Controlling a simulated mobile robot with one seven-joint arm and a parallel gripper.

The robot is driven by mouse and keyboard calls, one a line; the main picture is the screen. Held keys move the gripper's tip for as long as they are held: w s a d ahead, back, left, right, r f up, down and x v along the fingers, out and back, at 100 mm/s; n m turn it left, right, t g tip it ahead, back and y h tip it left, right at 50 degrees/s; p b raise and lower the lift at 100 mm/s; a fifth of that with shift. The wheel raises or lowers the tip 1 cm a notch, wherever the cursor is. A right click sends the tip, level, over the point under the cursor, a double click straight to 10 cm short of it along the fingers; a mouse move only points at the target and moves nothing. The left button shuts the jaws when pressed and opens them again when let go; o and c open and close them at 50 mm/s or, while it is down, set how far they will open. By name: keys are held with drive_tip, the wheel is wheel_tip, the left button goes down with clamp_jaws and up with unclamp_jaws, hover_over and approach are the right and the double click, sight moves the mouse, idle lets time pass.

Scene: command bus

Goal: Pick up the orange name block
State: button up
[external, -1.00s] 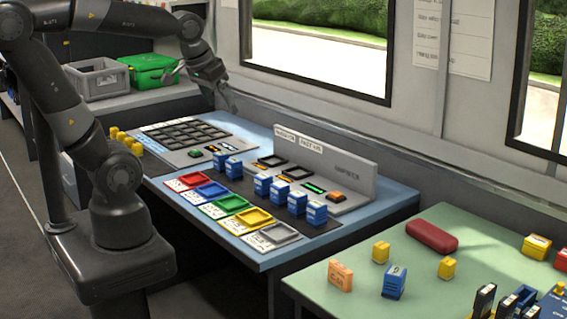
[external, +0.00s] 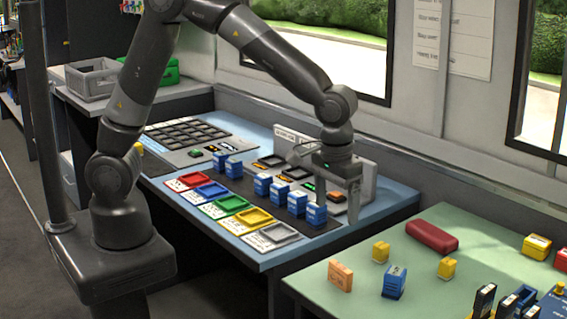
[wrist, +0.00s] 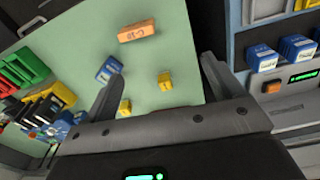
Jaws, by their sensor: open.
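The orange name block (external: 341,275) stands on the near left part of the green table (external: 315,291). It also shows in the wrist view (wrist: 137,31), near the top, beyond my fingertips and lying across the gap between them. My gripper (external: 338,205) is open and empty. It hangs over the right end of the blue-topped desk, behind and above the block, well apart from it. In the wrist view my two fingers (wrist: 160,75) are spread wide with the green table beyond them.
A blue block (external: 394,282) stands right of the orange block. Yellow blocks (external: 381,252) and a red case (external: 431,237) lie farther back. Blue blocks (external: 297,202) and a low upright panel (external: 368,168) are on the desk near my gripper. A gap separates desk and table.

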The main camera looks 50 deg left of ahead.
drive_tip(key=shift+g, duration=0.3)
drive_tip(key=s+d+f, duration=0.1)
drive_tip(key=d, duration=0.1)
drive_tip(key=s+d+f, duration=0.1)
drive_tip(key=d+f, duration=0.1)
drive_tip(key=shift+s, duration=0.15)
hover_over(341, 266)
drive_tip(key=f, duration=0.3)
drive_tip(key=s+f, duration=0.1)
drive_tip(key=shift+d+f, duration=0.1)
drive_tip(key=shift+f, duration=0.3)
drive_tip(key=shift+w+f, duration=0.25)
drive_tip(key=shift+f, duration=1.25)
drive_tip(key=shift+w+f, duration=0.2)
drive_tip(key=shift+f, duration=1.25)
drive_tip(key=shift+c, duration=0.4)
drive_tip(key=c, duration=1)
drive_tip(key=shift+r, duration=0.15)
